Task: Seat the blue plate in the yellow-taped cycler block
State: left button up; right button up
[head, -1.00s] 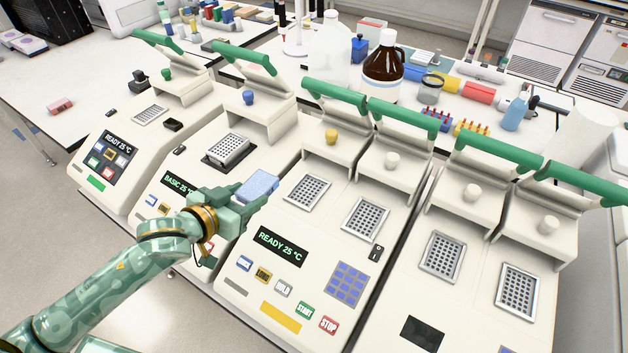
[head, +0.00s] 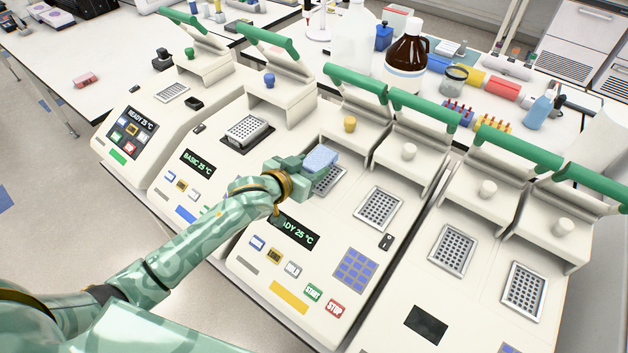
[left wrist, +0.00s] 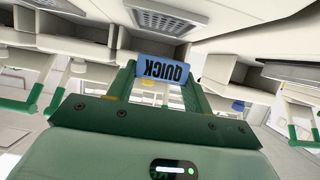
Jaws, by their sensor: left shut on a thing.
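The blue plate (head: 321,158) is held in my left gripper (head: 305,165), above the left block (head: 330,181) of the cycler with the yellow tape strip (head: 289,297). It hides part of that block. In the left wrist view the plate (left wrist: 162,70) sits between the two green fingers and shows the word QUICK upside down. The taped cycler has a second, empty block (head: 378,208) to the right. Its two green-handled lids (head: 355,80) stand open. My right gripper is not in view.
The blue-taped cycler to the left has a raised block (head: 248,131). Another two-block cycler (head: 453,250) stands close on the right. Open lids line the back, with a brown bottle (head: 407,55) and racks behind them.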

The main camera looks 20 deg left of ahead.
pick_arm(q)
jog(key=shift+w+d+f, duration=0.1)
jog(key=shift+d+f, duration=0.15)
jog(key=shift+f, duration=0.1)
jog(key=f, duration=0.1)
jog(key=f+b, duration=0.1)
jog(key=shift+d+f, duration=0.3)
jog(key=shift+f, duration=0.45)
jog(key=o, duration=1)
jog(key=shift+f, duration=0.1)
jog(key=shift+c, duration=0.2)
jog(key=p+v, duration=0.2)
jog(key=v, duration=1)
jog(key=shift+r, duration=0.2)
jog(key=shift+f, duration=0.1)
